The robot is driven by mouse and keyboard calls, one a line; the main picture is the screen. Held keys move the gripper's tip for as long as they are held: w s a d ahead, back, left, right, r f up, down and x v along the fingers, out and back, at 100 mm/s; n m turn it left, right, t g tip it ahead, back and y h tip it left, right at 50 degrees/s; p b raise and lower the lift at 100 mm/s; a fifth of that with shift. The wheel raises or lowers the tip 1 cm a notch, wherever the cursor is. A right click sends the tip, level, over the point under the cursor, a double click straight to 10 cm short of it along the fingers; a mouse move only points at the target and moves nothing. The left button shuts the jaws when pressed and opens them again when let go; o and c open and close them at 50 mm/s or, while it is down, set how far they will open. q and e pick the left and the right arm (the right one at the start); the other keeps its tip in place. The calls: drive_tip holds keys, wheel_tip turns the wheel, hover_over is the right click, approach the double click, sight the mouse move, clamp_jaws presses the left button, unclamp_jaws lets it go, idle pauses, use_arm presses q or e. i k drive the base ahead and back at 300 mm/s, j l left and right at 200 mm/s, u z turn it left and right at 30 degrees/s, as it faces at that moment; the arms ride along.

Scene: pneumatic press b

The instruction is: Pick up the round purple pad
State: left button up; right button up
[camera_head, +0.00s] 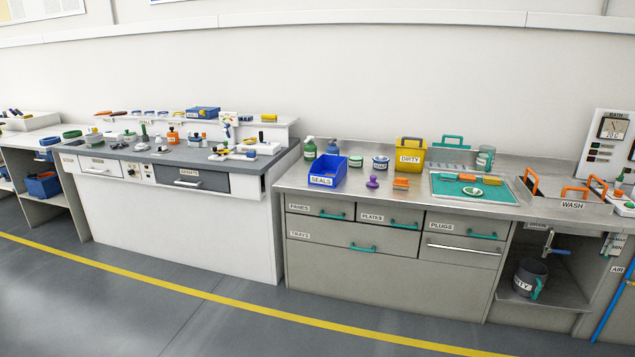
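A small purple object (372,182) with a round base and a knob on top stands on the steel counter (330,205), right of the blue SEALS bin. It is the only purple thing I can make out, and at this distance I cannot tell its exact shape. An orange block-like item (401,183) sits just right of it, apart from it. Neither of my grippers shows in the head view.
The blue SEALS bin (327,172), yellow DIRTY bin (410,154) and green-edged tray (478,187) surround that spot. Round containers (380,163) stand behind. The counter's front strip is mostly clear. A grey workbench (190,160) stands left; open floor lies in front.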

sight(372, 184)
drive_tip(key=i, duration=2.1)
